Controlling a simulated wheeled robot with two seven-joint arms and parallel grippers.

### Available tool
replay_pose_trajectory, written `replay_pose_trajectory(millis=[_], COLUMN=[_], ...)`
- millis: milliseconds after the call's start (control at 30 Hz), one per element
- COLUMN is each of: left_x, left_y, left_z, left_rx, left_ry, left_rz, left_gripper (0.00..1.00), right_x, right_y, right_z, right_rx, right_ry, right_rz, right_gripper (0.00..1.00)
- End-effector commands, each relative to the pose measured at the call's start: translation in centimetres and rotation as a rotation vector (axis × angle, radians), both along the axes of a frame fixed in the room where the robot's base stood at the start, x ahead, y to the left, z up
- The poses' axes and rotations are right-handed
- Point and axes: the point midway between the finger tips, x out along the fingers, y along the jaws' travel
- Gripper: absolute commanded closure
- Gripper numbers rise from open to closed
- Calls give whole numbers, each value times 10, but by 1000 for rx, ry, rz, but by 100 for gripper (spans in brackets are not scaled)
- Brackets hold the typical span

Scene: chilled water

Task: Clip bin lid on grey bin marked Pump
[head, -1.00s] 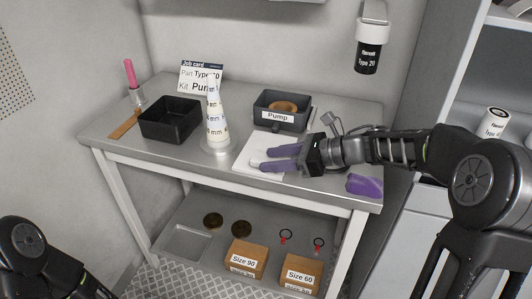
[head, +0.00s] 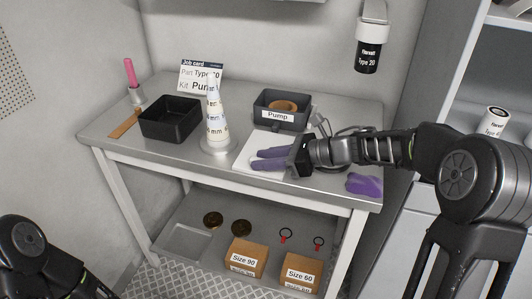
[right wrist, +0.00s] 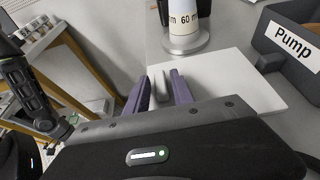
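The dark grey bin marked Pump (head: 283,124) stands upright on the bench with its top open and a brown ring (head: 284,105) inside. It also shows in the right wrist view (right wrist: 265,40). A flat white plate (head: 247,147) lies in front of it; I cannot tell whether this is the bin lid. My right gripper (head: 262,159) is low over the plate, purple fingers pointing left. In the right wrist view the fingers (right wrist: 159,92) are apart, on either side of a narrow grey piece (right wrist: 158,85); no firm contact shows. My left gripper is out of view.
A tall white cone with mm labels (head: 214,125) stands just left of the plate. A black open bin (head: 170,132) and a job card (head: 201,74) are further left. Thin grey wire-like parts (head: 327,125) and a purple cloth-like piece (head: 364,184) lie near my right arm.

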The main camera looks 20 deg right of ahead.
Motion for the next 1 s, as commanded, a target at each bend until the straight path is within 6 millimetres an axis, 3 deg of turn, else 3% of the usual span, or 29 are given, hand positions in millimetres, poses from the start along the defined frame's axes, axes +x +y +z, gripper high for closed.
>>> replay_pose_trajectory(millis=[333,833,1000], left_x=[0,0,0], left_y=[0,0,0], left_z=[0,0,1], left_rx=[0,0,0], left_ry=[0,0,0], left_rz=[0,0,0], left_gripper=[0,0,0], right_x=[0,0,0], right_y=[0,0,0], right_z=[0,1,11], right_rx=[0,0,0], right_ry=[0,0,-4], right_rz=[0,0,0], right_gripper=[100,100,100])
